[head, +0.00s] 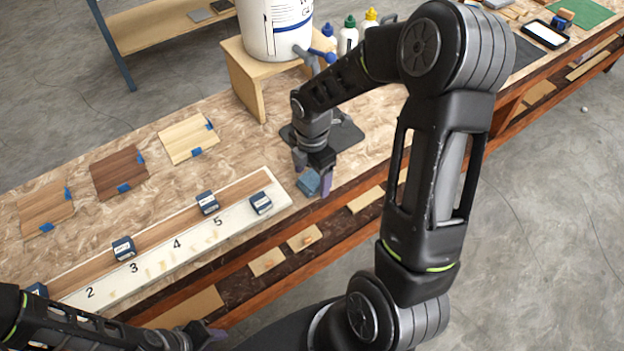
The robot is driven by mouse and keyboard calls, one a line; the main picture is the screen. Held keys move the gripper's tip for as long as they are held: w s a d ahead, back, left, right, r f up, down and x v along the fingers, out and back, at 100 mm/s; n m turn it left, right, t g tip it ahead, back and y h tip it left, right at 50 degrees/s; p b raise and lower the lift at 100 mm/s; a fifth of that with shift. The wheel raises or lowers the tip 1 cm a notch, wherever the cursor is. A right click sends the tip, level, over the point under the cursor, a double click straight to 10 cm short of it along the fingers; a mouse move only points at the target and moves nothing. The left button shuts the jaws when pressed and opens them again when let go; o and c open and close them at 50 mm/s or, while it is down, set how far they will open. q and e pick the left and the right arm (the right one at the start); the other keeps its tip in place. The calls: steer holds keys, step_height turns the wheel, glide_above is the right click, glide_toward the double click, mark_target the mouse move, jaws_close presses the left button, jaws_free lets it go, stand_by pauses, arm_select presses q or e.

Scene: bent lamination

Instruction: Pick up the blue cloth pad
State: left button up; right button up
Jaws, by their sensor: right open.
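The blue cloth pad (308,184) is a small crumpled grey-blue piece near the front edge of the workbench, just right of the numbered white board. My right gripper (312,177) points down at the pad with its fingers apart, one on the far side and one on the near right side. Part of the pad is hidden by the fingers, and I cannot tell whether they touch it. My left gripper (205,337) is low at the bottom left, away from the pad; its jaw opening is unclear.
The white board (180,250) bears a wood strip and several dark blue blocks (208,203). A dark mat (345,137) lies behind the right gripper. A white bucket (275,25) stands on a wooden stand (245,80). Taped wood samples (120,172) lie at left.

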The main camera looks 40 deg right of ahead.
steer(key=shift+c, duration=0.3)
steer(key=c, duration=1.4)
